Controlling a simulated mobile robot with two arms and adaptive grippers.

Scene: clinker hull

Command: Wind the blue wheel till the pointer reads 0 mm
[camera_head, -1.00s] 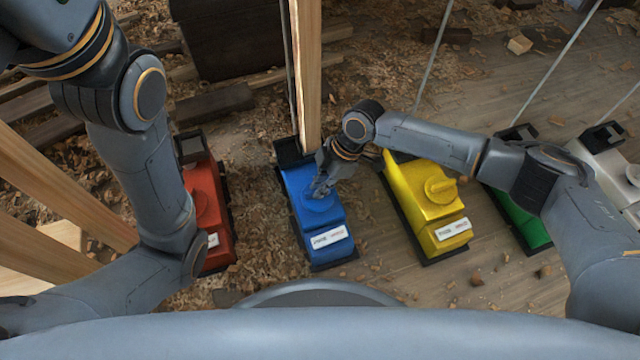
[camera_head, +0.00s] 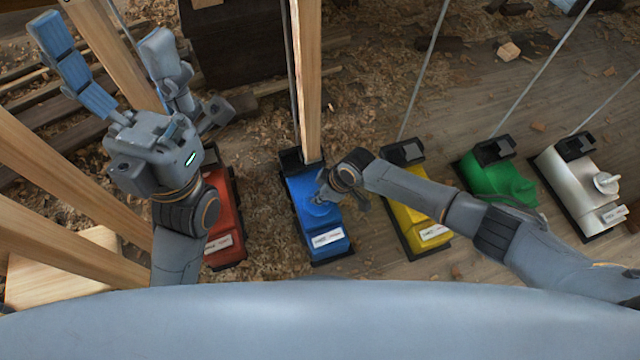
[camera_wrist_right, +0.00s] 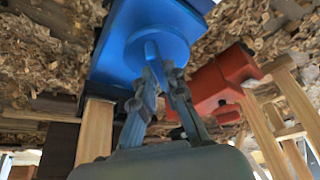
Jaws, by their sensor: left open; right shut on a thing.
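The blue wheel (camera_wrist_right: 150,35) is a round disc with a small upright knob, on top of a blue box (camera_head: 322,226) on the floor. My right gripper (camera_wrist_right: 160,66) is shut on the knob of the blue wheel in the right wrist view. In the head view the right gripper (camera_head: 325,197) covers much of the wheel. My left gripper (camera_head: 108,62) is open and empty, raised above the floor at the upper left, with its fingers spread. No pointer or scale can be made out; a small white label (camera_head: 327,238) on the box is too small to read.
A red box (camera_head: 222,215) stands left of the blue one, partly behind my left arm. Yellow (camera_head: 412,225), green (camera_head: 500,183) and white (camera_head: 570,180) boxes stand to the right. A wooden post (camera_head: 306,80) rises behind the blue box. Slanted timbers (camera_head: 60,180) crowd the left.

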